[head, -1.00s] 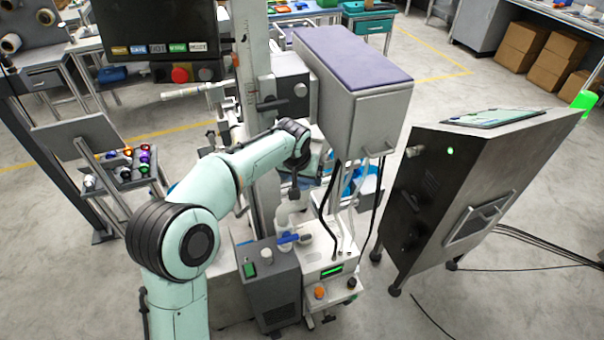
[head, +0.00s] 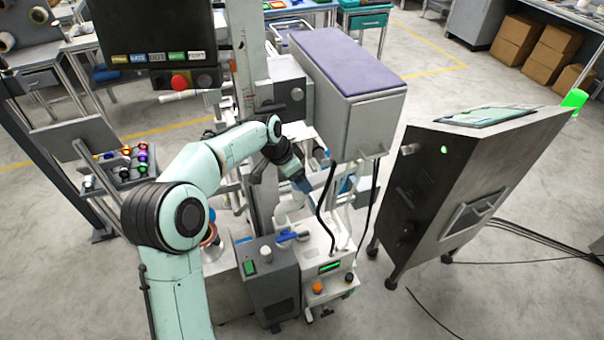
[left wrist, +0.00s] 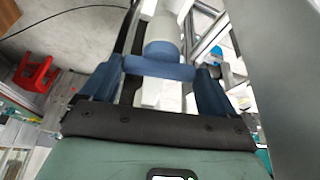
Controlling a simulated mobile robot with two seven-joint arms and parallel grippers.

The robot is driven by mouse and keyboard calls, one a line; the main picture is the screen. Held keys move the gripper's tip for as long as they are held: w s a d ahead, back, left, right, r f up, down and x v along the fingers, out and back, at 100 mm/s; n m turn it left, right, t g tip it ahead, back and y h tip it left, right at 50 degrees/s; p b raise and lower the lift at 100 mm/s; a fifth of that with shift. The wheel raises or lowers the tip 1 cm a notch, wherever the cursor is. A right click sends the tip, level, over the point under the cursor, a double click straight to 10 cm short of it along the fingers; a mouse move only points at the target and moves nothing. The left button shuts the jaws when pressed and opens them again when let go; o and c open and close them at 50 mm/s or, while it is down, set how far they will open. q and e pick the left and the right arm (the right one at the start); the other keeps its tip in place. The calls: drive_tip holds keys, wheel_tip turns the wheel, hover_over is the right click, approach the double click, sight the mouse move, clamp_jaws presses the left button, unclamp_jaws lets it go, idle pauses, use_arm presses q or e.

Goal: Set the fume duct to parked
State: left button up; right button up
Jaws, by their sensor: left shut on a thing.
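My left gripper (left wrist: 158,85) is shut on a blue crosspiece (left wrist: 160,68) between its blue fingers in the left wrist view. A pale cylinder with a grey-blue collar (left wrist: 163,48) extends beyond the crosspiece; it appears to be part of the fume duct. In the head view my left gripper (head: 303,186) tilts down beside a white curved pipe (head: 287,208), apparently the duct, above the bench machine. The contact is too small to make out there. My right gripper is in neither current view.
A large grey box with a purple top (head: 345,65) overhangs the gripper's right side, with black cables below it. A grey unit (head: 273,280) and a white unit (head: 328,285) stand below. A dark cabinet (head: 470,185) stands at right, with open floor between.

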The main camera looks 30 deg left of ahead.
use_arm(q)
drive_tip(key=shift+m, duration=0.4)
drive_tip(key=o, duration=1.2)
drive_tip(key=shift+o, duration=0.2)
drive_tip(key=shift+r, duration=0.1)
drive_tip(key=v, duration=0.7)
drive_tip(key=shift+a+r, duration=0.15)
drive_tip(key=shift+a, duration=0.05)
